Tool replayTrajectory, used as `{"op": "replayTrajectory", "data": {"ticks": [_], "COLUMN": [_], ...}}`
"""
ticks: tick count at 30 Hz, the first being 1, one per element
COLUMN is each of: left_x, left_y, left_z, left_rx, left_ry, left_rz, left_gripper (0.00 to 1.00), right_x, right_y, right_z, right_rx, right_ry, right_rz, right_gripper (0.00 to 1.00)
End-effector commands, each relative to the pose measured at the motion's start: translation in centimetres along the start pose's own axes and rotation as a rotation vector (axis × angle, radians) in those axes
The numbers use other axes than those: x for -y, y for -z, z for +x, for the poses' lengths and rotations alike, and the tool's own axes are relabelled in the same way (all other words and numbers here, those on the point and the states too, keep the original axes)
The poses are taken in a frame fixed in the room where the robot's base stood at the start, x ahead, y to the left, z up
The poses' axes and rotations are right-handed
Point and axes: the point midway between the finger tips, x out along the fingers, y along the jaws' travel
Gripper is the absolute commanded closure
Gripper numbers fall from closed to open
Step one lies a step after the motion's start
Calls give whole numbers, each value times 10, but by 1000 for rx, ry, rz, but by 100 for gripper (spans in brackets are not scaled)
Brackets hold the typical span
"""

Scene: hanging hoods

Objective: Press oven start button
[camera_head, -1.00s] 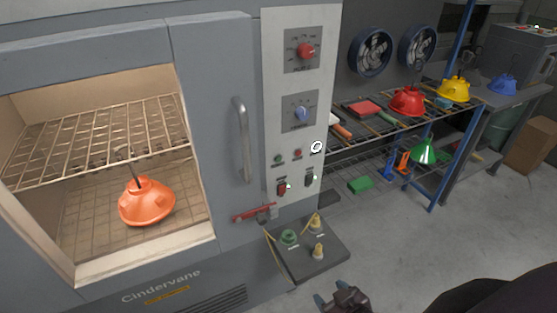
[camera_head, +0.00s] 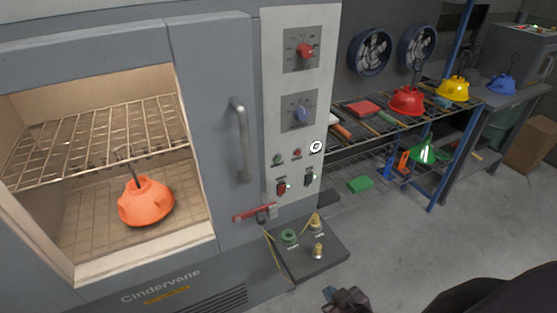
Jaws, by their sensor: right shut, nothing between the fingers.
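The grey oven (camera_head: 215,75) stands at the left with an orange hood (camera_head: 146,202) inside. Its white control panel (camera_head: 272,60) carries a red knob (camera_head: 305,50), a blue knob (camera_head: 301,113), small green (camera_head: 278,159) and red (camera_head: 297,153) round parts, and two dark switches below. Labels are too small to read, so I cannot tell which is the start button. My right gripper (camera_head: 330,295) is shut and empty at the bottom edge, below the box and apart from it. My left gripper is out of view.
A vertical handle (camera_head: 240,139) and a red lever (camera_head: 254,212) are on the oven front. A wire rack (camera_head: 345,165) at the right bears red, yellow and green hoods and tools. Two fans hang on the wall. The floor (camera_head: 400,245) between is clear.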

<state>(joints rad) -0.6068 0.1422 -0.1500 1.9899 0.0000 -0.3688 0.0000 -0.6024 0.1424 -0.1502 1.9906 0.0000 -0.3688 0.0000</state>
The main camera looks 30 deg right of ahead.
Motion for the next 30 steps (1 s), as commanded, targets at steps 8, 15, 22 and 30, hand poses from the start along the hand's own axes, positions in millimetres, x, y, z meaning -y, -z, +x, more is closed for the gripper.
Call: {"op": "replayTrajectory", "data": {"ticks": [8, 15, 22, 30], "left_x": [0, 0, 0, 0], "left_y": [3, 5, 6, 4], "left_z": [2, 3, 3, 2], "left_rx": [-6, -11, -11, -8], "left_ry": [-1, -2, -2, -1], "left_rz": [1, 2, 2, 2], "left_gripper": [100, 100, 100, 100], "right_x": [0, 0, 0, 0], "right_y": [0, 0, 0, 0], "right_z": [0, 0, 0, 0], "right_rx": [0, 0, 0, 0], "right_ry": [0, 0, 0, 0], "right_rz": [0, 0, 0, 0], "right_gripper": [100, 100, 100, 100]}}
